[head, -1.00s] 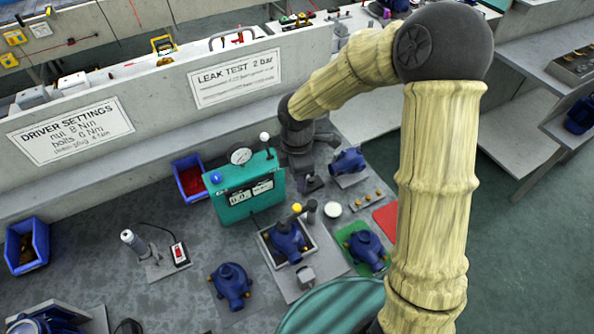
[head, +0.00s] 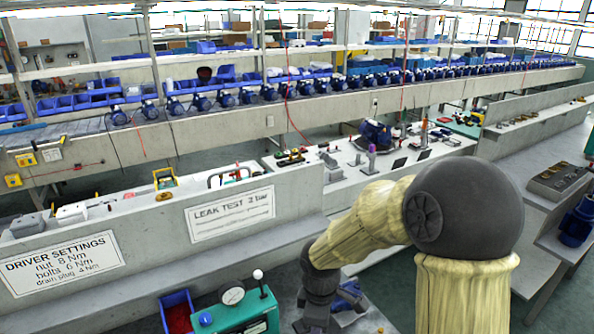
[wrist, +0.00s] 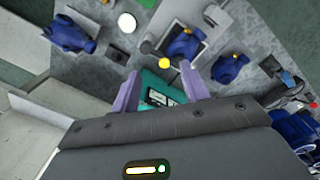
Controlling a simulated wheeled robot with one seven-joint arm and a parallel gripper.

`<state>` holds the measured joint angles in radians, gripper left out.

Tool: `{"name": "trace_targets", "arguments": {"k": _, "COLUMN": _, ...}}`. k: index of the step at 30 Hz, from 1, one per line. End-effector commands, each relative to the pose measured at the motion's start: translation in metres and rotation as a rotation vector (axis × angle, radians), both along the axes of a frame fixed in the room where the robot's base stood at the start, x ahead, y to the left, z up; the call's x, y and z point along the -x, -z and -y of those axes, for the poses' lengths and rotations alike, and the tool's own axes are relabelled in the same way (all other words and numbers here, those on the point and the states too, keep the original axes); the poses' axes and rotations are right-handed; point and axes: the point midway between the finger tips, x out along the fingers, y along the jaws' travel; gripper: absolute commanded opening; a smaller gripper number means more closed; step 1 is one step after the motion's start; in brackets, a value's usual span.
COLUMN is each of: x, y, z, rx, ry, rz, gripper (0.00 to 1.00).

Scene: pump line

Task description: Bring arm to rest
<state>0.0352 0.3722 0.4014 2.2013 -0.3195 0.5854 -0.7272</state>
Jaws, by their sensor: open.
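My gripper (wrist: 160,92) is open in the wrist view, its two purple fingers apart with nothing between them. It hangs above the bench, and the teal leak tester (wrist: 152,92) lies below in the gap between the fingers. In the head view my arm bends at a dark elbow at the right and its dark wrist end reaches down beside the leak tester (head: 238,312). The fingers themselves are cut off or hidden there.
Blue pumps (wrist: 186,46) stand on the bench below, one with a yellow cap beside it. A low wall with a leak test sign (head: 230,213) runs behind. A long row of pumps (head: 330,84) stands further back.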

Motion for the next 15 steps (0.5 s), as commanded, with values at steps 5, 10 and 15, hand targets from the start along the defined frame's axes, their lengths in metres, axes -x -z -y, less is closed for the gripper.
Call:
{"name": "trace_targets", "arguments": {"k": 5, "x": 0.035, "y": -0.022, "z": 0.056, "rx": -0.048, "ry": 0.596, "rz": 0.084, "gripper": 0.45}}
{"name": "trace_targets", "arguments": {"k": 10, "x": 0.066, "y": -0.036, "z": 0.093, "rx": -0.144, "ry": 1.108, "rz": 0.153, "gripper": 0.45}}
{"name": "trace_targets", "arguments": {"k": 15, "x": 0.079, "y": -0.039, "z": 0.105, "rx": -0.197, "ry": 1.320, "rz": 0.175, "gripper": 0.45}}
